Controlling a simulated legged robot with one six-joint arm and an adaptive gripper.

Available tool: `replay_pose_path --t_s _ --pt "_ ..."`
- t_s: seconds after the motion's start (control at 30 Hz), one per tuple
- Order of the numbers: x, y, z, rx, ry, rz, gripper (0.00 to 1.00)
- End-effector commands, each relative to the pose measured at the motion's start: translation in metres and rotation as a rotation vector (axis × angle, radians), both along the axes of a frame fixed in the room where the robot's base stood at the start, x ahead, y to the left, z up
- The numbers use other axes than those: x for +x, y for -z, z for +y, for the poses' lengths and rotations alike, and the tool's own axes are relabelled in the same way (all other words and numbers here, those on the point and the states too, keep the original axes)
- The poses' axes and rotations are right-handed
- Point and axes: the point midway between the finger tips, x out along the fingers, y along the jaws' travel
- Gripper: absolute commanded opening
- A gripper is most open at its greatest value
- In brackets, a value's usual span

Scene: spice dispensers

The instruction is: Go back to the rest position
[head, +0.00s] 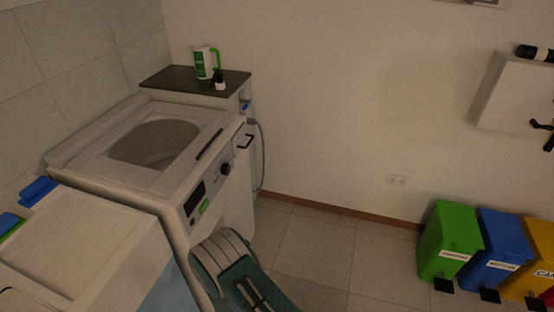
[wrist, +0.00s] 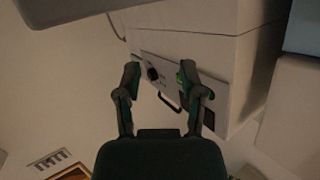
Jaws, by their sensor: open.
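My gripper (wrist: 160,72) shows in the wrist view with its two dark fingers apart. Nothing is between the fingertips, and the gripper is empty. Beyond them is a white appliance front (wrist: 225,95) with a dark knob and a black handle, apart from the fingers as far as I can tell. In the head view, a green and white curved part of my own arm shows at the bottom centre, in front of the washing machine (head: 90,185). The gripper's fingers cannot be made out there.
A low cabinet with a dark top (head: 165,80) stands behind the washing machine, holding a white and green jug (head: 203,62) and a small dark bottle (head: 220,80). Green (head: 450,240), blue (head: 500,250) and yellow (head: 541,255) bins stand at right. The middle floor is clear.

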Motion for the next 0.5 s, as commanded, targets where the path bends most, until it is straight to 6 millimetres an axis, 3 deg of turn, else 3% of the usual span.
replay_pose_path --t_s 0.03,0.2,0.5 --pt "0.014 -0.022 0.000 0.011 0.008 0.018 0.51" --pt "0.045 -0.079 -0.008 0.024 0.019 0.103 0.51" --pt "0.074 -0.185 -0.043 0.028 0.022 0.237 0.51"
